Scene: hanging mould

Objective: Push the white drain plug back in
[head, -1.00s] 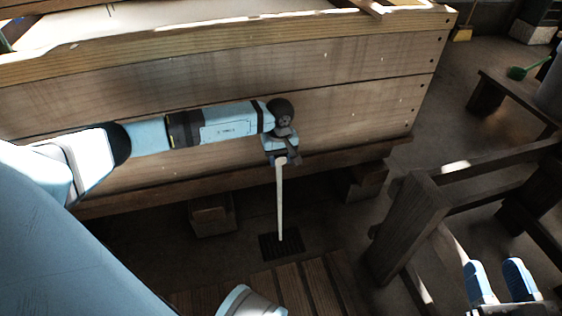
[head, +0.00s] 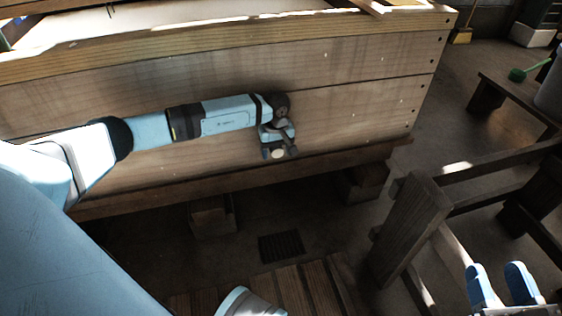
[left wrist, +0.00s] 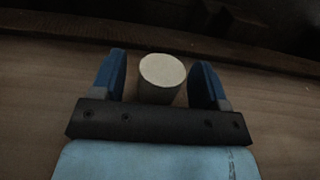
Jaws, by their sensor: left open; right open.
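The white drain plug (head: 278,155) shows as a small pale disc low on the wooden vat wall. In the left wrist view, the plug (left wrist: 162,72) is a short cylinder standing out from the wood, with its round end face showing. My left gripper (head: 278,151) is at the plug. Its blue fingers (left wrist: 160,80) are open, one on each side of the plug with a gap at both sides. Where the plug meets the wall is hidden. My right gripper (head: 497,284) is open and empty at the lower right, far from the plug.
A dark floor grate (head: 281,247) lies below the plug. A wooden frame (head: 412,228) stands between the vat and my right gripper. Slatted boards (head: 300,290) lie in front. Wooden blocks (head: 212,216) support the vat.

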